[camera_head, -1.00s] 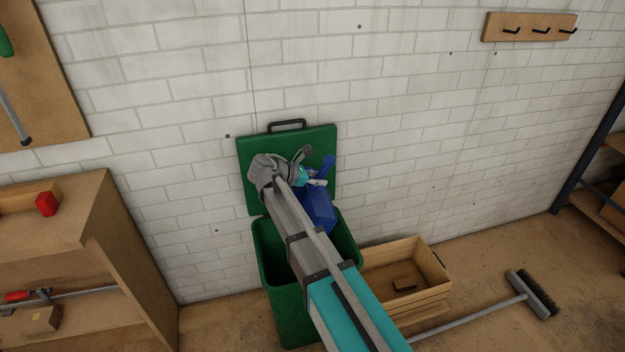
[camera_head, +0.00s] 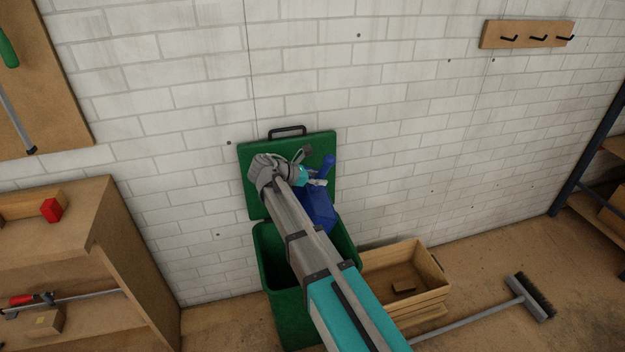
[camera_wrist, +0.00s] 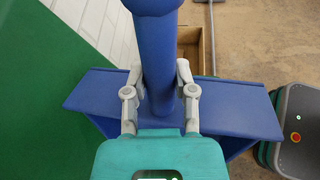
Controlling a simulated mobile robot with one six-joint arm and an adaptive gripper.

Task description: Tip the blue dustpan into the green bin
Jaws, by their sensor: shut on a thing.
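The blue dustpan (camera_head: 318,210) is held above the right part of the green bin (camera_head: 262,252), tilted with its pan hanging down and its handle up. In the wrist view the dustpan (camera_wrist: 225,104) spreads to both sides behind its upright handle. My gripper (camera_head: 316,182) is shut on that handle; both fingers (camera_wrist: 160,95) flank it in the wrist view. The bin's lid (camera_head: 252,185) stands open against the wall. My arm hides part of the bin's opening, and I cannot see whether anything lies in the pan.
A broom (camera_head: 528,297) lies farther right. A wooden shelf unit (camera_head: 95,225) stands at the left. The brick wall is close behind the bin.

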